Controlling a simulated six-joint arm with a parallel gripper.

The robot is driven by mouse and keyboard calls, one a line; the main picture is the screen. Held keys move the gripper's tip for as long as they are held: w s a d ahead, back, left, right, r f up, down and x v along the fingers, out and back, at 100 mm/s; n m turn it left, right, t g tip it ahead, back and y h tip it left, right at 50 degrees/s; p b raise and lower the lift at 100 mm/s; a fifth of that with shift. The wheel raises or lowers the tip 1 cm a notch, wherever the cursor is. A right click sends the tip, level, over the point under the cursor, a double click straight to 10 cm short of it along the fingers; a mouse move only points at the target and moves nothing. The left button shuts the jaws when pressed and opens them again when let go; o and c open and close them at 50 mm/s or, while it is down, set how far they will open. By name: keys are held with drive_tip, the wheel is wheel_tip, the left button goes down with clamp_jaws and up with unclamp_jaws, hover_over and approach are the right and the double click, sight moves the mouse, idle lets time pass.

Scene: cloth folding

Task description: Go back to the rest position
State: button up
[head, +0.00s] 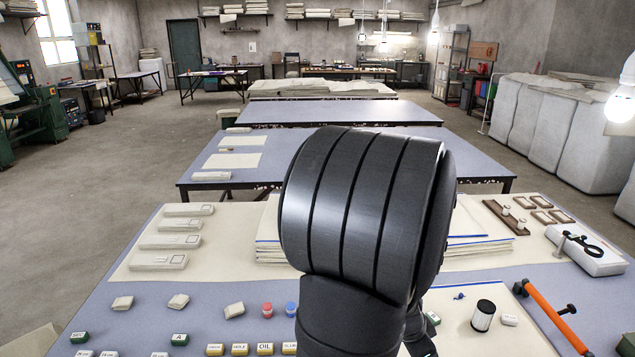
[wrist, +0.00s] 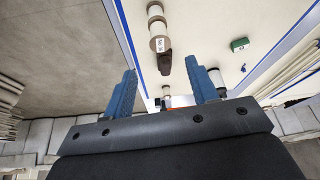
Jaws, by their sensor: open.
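In the wrist view, my gripper (wrist: 160,90) is open, with its two blue fingers apart and nothing between them. Behind the gap lies a pale surface with blue-edged strips, a white roll-like item (wrist: 156,28) and a small green block (wrist: 239,44). In the head view, my dark arm fills the middle and hides the gripper. A stack of pale cloth with blue edges (head: 478,244) shows on both sides of the arm on the near table (head: 105,312).
Folded cloth bundles (head: 170,241) and small labelled blocks (head: 179,339) lie at the left. A black-and-white cylinder (head: 483,316), an orange-handled tool (head: 548,315) and a white box (head: 586,253) with a black tool lie at the right. More tables stand behind.

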drive_tip(key=x, duration=1.1)
drive_tip(key=shift+f, duration=0.2)
drive_tip(key=shift+r, duration=0.2)
